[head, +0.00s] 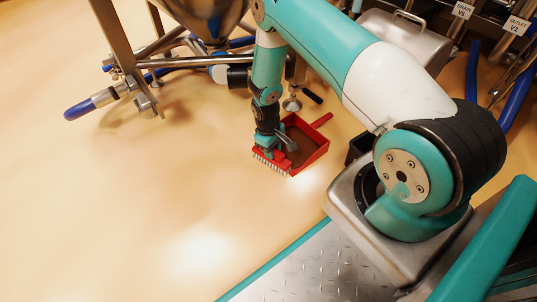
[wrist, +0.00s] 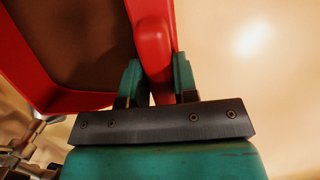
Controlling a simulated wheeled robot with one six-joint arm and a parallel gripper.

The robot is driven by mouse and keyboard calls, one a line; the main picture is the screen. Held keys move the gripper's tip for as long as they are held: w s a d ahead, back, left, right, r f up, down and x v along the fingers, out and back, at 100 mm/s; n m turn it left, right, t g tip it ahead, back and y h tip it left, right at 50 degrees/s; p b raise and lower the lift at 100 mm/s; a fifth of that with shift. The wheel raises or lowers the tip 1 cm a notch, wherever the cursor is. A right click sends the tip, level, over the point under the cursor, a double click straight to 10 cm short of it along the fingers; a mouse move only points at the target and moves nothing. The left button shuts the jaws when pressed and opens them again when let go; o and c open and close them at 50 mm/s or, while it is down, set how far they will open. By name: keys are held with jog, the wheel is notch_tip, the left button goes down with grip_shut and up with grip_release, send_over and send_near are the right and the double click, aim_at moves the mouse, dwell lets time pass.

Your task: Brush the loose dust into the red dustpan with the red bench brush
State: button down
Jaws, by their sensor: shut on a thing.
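My gripper (head: 267,143) points down at the floor and is shut on the red bench brush (head: 262,157). In the wrist view, the green fingers (wrist: 157,85) grip the brush's red handle (wrist: 152,40) from both sides. The brush's pale bristles face the floor at the open front-left edge of the red dustpan (head: 318,153). The dustpan also fills the upper left of the wrist view (wrist: 90,100). Its inside looks dark brown; I cannot tell how much of that is dust or shade. No separate dust patch shows clearly on the floor.
The hopper (head: 208,15) and its steel frame (head: 125,50) stand behind and left, with a blue-ended pipe (head: 90,105) reaching out. A metal foot (head: 291,103) stands just behind the pan. The tan floor (head: 130,220) at left and front is clear.

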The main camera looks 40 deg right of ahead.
jog(key=shift+w+d+f, duration=0.1)
jog(key=shift+w+d, duration=0.1)
jog(key=shift+d, duration=0.5)
jog(key=shift+r+p, duration=0.3)
jog(key=shift+r, duration=0.2)
jog(key=shift+s+a+r+p, duration=0.1)
jog(key=shift+a+r+p, duration=0.15)
jog(key=shift+r+p, duration=0.4)
jog(key=shift+s+a+r+p, duration=0.1)
jog(key=shift+a+r+p, duration=0.1)
jog(key=shift+r+p, duration=0.5)
jog(key=shift+a+r+p, duration=0.25)
jog(key=shift+r+p, duration=0.35)
jog(key=shift+r, duration=0.05)
